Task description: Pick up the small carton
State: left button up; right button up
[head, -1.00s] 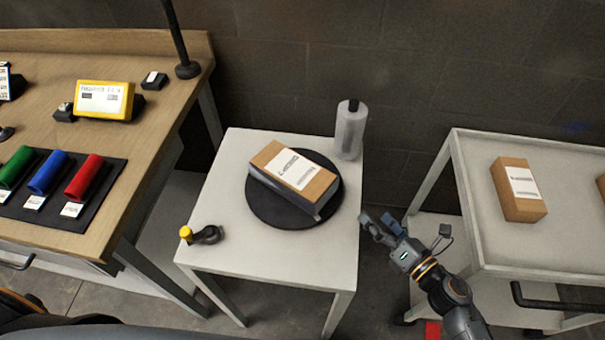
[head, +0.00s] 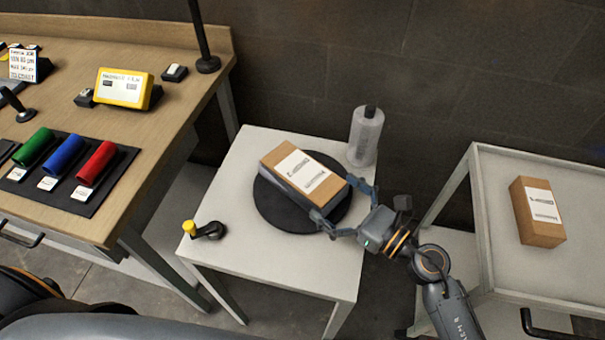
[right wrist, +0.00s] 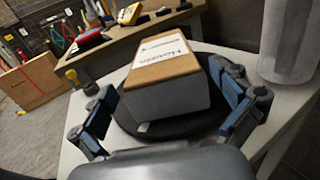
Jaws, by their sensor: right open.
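A small carton (head: 302,172) with a brown top, a white label and grey sides lies on a round black turntable (head: 275,208) on the white table. It also fills the middle of the right wrist view (right wrist: 165,80). My right gripper (head: 341,205) is open at the carton's near right end. In the right wrist view, its fingers (right wrist: 168,112) stand on either side of the carton's near end, with gaps visible. A second brown carton (head: 537,212) stands on the cart at the right. My left gripper is not in view.
A grey-white bottle (head: 365,138) stands behind the turntable on the white table (head: 270,264). A yellow-topped black item (head: 204,230) sits at the table's left. The wooden bench (head: 150,60) holds coloured rolls and a yellow display. A gap separates table and cart (head: 490,180).

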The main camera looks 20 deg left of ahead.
aim_at(314, 179)
jog(key=shift+w+a+r, duration=0.1)
jog(key=shift+w+a, duration=0.2)
jog(key=shift+a, duration=0.3)
jog(key=p+x, duration=0.1)
jog(key=x, duration=0.3)
jog(key=shift+w+a, duration=0.15)
jog(key=shift+c, duration=0.2)
jog(key=c, duration=1.4)
jog(key=shift+c, duration=1.3)
